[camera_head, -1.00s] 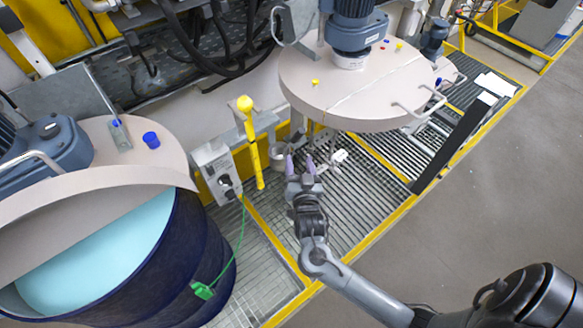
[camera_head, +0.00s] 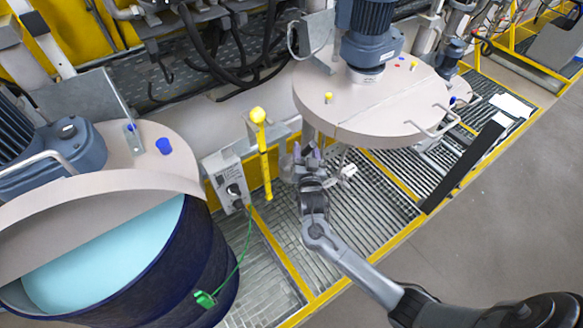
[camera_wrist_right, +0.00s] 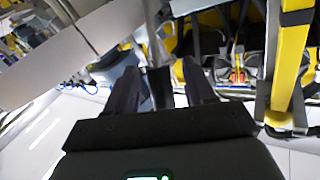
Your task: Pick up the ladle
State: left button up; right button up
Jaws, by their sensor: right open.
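The ladle is partly hidden behind my right gripper (camera_head: 308,153) in the head view. A small grey cup (camera_head: 287,166), which looks like its bowl, shows just left of the fingers, below the round lid. In the right wrist view a grey upright strip (camera_wrist_right: 156,45), apparently the handle, stands between the two dark fingers of my right gripper (camera_wrist_right: 161,78). The fingers are open, with a gap on each side of the strip. A grey rounded part shows behind the left finger. My left gripper is not in view.
A large round lid (camera_head: 350,100) with a motor overhangs the gripper. A yellow post (camera_head: 262,150) and a grey switch box (camera_head: 228,180) stand to the left. A dark blue drum (camera_head: 180,260) is at the lower left. Metal grating (camera_head: 375,205) lies below.

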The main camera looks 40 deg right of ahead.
jog(key=shift+x, duration=0.85)
jog(key=shift+c, duration=0.9)
grip_shut()
jog(key=shift+r, duration=0.1)
